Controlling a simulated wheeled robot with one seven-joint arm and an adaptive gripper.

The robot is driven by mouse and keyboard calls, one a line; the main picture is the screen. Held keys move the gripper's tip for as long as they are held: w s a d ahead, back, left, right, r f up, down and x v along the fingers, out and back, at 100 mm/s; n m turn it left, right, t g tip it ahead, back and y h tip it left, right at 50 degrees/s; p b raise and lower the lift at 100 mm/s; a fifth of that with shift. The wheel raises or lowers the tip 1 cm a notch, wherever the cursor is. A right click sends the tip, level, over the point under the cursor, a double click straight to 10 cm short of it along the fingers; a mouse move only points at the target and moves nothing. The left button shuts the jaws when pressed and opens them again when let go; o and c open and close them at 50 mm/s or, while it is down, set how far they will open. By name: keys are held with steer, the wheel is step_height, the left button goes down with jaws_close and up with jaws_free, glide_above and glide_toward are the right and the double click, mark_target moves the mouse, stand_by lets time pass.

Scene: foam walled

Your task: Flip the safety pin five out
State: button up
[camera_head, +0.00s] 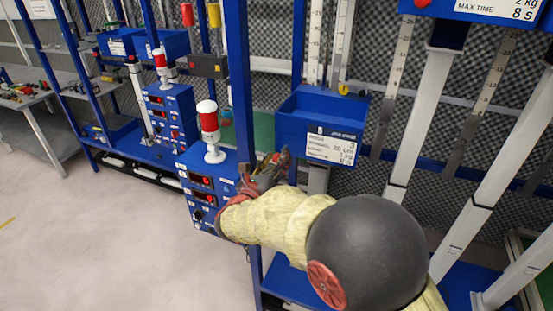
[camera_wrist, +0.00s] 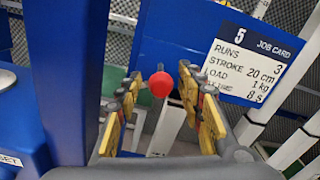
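A round red knob (camera_wrist: 161,84), which looks like the head of safety pin five, shows in the wrist view below and left of a blue box (camera_wrist: 190,30) whose job card (camera_wrist: 247,66) is marked 5. My gripper (camera_wrist: 160,92) is open, with one yellow-padded finger on each side of the knob in the picture. I cannot tell how far the fingertips are from it, and no contact shows. In the head view my gripper (camera_head: 268,170) is beside the blue post, left of and below the box (camera_head: 322,110). The knob is not visible there.
A blue post (camera_head: 240,90) stands close on the left of my gripper. A control box (camera_head: 205,190) with a red-and-white lamp (camera_head: 209,130) is left of it. Pale slanted columns (camera_head: 425,110) stand at the right. Open floor (camera_head: 100,230) lies at the left.

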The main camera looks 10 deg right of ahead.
stand_by(0.3)
steer(key=v, duration=1.2)
